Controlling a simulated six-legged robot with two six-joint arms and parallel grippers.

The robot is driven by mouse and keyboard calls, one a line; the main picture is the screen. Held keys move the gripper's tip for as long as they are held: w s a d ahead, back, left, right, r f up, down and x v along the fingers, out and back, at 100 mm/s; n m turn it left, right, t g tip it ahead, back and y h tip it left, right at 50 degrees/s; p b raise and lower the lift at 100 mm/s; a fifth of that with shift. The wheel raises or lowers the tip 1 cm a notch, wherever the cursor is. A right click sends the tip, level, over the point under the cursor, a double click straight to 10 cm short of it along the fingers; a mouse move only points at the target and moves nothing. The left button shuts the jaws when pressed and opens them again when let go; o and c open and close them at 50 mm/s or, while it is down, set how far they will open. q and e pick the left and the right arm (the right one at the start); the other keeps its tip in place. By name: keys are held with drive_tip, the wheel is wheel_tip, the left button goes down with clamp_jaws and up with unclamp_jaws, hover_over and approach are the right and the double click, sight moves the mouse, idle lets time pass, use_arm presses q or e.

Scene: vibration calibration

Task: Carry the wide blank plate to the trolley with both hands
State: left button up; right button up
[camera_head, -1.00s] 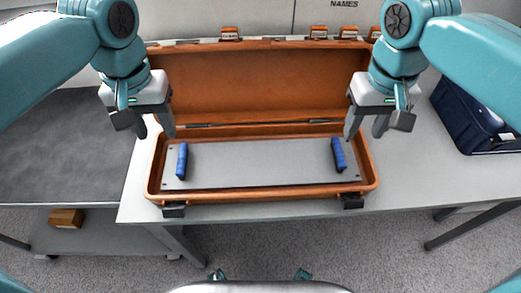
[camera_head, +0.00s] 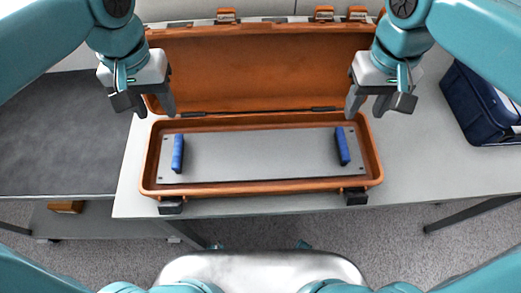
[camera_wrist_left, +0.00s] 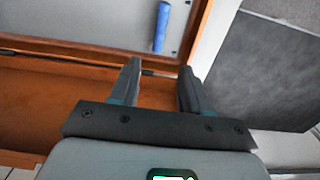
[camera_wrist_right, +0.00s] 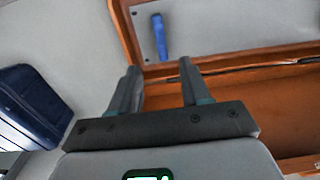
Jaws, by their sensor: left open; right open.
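The wide blank plate (camera_head: 258,156) is a flat grey panel lying in an open orange case (camera_head: 262,190). It has a blue handle (camera_head: 178,153) near its left end and another blue handle (camera_head: 342,146) near its right end. My left gripper (camera_head: 154,110) is open and empty above the case's left side. My right gripper (camera_head: 366,108) is open and empty above its right side. The left wrist view shows a blue handle (camera_wrist_left: 161,27) beyond the open fingers (camera_wrist_left: 160,82). The right wrist view shows the other handle (camera_wrist_right: 159,37) beyond the open fingers (camera_wrist_right: 158,82).
The case stands on a light grey table (camera_head: 420,165), its lid (camera_head: 262,70) raised at the back.

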sight(177, 145)
use_arm(q)
wheel_tip(177, 145, down, 15)
drive_tip(key=shift+w+f, duration=0.1)
drive_tip(key=shift+w, duration=0.05)
use_arm(e)
wheel_tip(177, 145, down, 15)
drive_tip(key=shift+w+f, duration=0.15)
use_arm(q)
clamp_jaws()
use_arm(e)
clamp_jaws()
idle(0.6)
